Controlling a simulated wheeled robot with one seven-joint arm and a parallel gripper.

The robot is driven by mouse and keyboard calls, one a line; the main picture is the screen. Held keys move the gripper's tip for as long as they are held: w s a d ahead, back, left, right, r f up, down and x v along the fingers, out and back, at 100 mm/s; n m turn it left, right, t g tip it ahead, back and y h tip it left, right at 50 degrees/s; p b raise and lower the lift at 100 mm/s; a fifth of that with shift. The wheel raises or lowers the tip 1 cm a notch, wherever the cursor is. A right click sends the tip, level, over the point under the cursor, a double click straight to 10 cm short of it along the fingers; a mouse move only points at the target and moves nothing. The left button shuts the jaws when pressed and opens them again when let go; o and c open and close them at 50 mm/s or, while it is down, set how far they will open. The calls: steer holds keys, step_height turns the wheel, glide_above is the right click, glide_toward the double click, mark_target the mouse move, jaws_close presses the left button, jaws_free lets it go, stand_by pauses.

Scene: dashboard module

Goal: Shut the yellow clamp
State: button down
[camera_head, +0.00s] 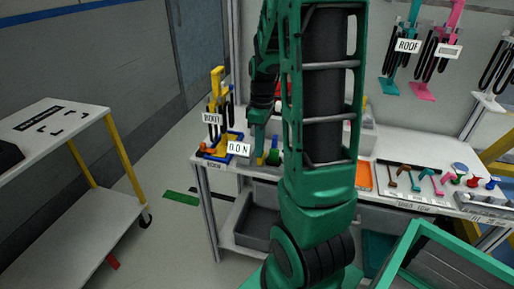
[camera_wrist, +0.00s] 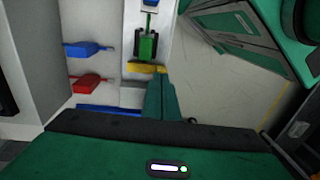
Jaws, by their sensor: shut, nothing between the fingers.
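The yellow clamp (camera_head: 218,88) stands at the left end of the workbench in the head view, its yellow handle upright above a blue-edged base. White labels partly cover its lower part. My gripper (camera_head: 259,143) is just right of it, pointing down, its fingers together and empty, apart from the handle. In the wrist view the shut fingers (camera_wrist: 160,82) point toward a yellow piece (camera_wrist: 147,68) beside a green and black part. I cannot tell whether this yellow piece belongs to the clamp. My arm hides the middle of the bench in the head view.
The workbench (camera_head: 387,153) carries small coloured tools at the right. More clamps (camera_head: 402,58) hang on the back panel. A grey bin (camera_head: 260,222) sits on the lower shelf.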

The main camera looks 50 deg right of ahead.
steer(key=shift+w+d+r, duration=0.1)
steer(key=shift+d+r, duration=0.1)
steer(key=shift+d, duration=0.15)
step_height(320, 180, up, 14)
stand_by(0.5)
steer(key=shift+a+f, duration=0.1)
steer(key=shift+a, duration=0.05)
steer(key=s+a+f+m, duration=0.3)
steer(key=s+m, duration=0.3)
steer(key=s, duration=0.2)
steer(key=s+a+f+m, duration=0.3)
steer(key=s+a+m, duration=0.3)
steer(key=s, duration=0.3)
steer(key=shift+s+a+f+h, duration=0.15)
steer(key=shift+s+f+h, duration=0.05)
steer(key=shift+f+h, duration=0.1)
